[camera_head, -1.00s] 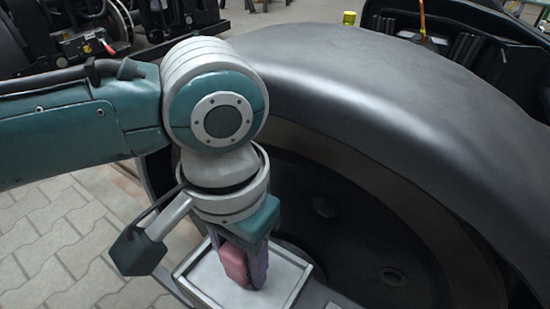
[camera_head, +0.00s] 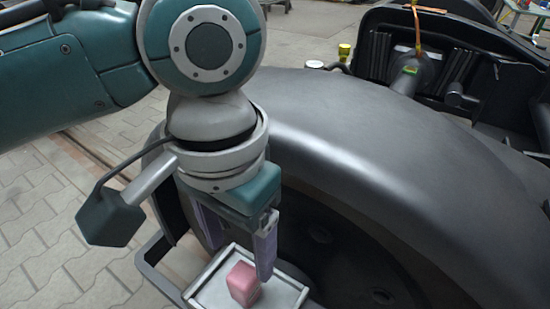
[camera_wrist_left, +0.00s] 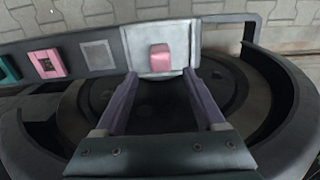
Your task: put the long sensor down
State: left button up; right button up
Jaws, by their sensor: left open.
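The long sensor, a pink-red block (camera_head: 243,284), stands in a light grey shallow tray (camera_head: 206,294). In the left wrist view the pink block (camera_wrist_left: 160,57) shows in the tray (camera_wrist_left: 149,35), just beyond the fingertips. My left gripper (camera_head: 240,256) points down over the tray with its purple fingers spread apart. In the left wrist view the open fingers (camera_wrist_left: 160,76) have nothing between them. The block is apart from the fingers. My right gripper is in neither view.
A large dark wheel (camera_head: 330,115) rises right beside the tray. In the left wrist view a pink piece in a frame (camera_wrist_left: 47,64) and a grey square plate (camera_wrist_left: 97,56) lie left of the tray. Paved floor (camera_head: 50,240) is clear on the left.

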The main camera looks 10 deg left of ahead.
pick_arm(q)
notch_tip(320, 180, up, 3)
jog(key=shift+f+p, duration=0.2)
jog(key=shift+p, duration=0.2)
jog(key=s+d+f+t+h, duration=0.1)
jog(key=s+d+t+h, duration=0.15)
jog(key=s, duration=0.35)
jog(key=s+a+n+t+y, duration=0.1)
jog(key=s+a, duration=0.5)
jog(key=a, duration=0.6)
jog(key=shift+n+y, duration=0.5)
jog(key=shift+y, duration=0.15)
